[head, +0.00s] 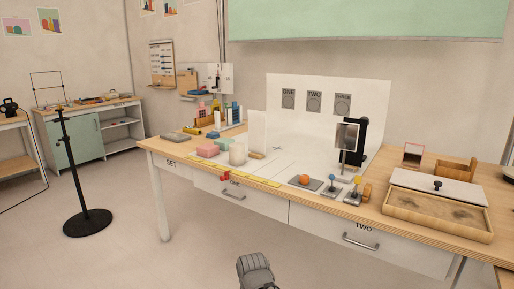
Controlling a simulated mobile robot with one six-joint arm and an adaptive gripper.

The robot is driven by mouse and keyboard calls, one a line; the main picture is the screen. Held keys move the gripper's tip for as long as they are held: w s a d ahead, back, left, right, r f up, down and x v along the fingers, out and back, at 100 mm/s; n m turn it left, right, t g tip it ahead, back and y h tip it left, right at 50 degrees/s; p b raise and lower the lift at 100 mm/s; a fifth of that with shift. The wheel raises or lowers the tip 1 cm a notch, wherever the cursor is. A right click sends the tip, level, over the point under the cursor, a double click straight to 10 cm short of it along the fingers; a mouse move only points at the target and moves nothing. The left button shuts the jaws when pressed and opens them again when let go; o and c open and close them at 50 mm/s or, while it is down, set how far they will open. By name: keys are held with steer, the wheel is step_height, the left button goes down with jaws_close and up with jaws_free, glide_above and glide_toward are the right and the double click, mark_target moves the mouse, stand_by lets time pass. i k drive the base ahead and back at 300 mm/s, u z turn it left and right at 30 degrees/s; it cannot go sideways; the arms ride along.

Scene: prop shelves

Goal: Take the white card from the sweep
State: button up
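A white card (257,129) stands upright near the left edge of the white sweep (376,98), a backdrop that rises at the rear of the table and spreads over its top. A small wooden piece (257,155) lies at the card's foot. A cream cylinder (237,154) stands just left of the card and in front of it. My gripper (256,268) shows as a grey ribbed shape at the bottom edge, low in front of the table and well apart from the card. Its fingers cannot be made out.
A yellow strip (240,177) runs along the front edge. A black stand with a grey panel (347,136) is on the sweep's right. A wooden sand tray (437,213) is farther right. A black floor stand (73,175) is at left.

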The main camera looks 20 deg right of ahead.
mark_target(257, 120)
steer(key=z, duration=0.1)
steer(key=i, duration=1)
steer(key=u, duration=0.1)
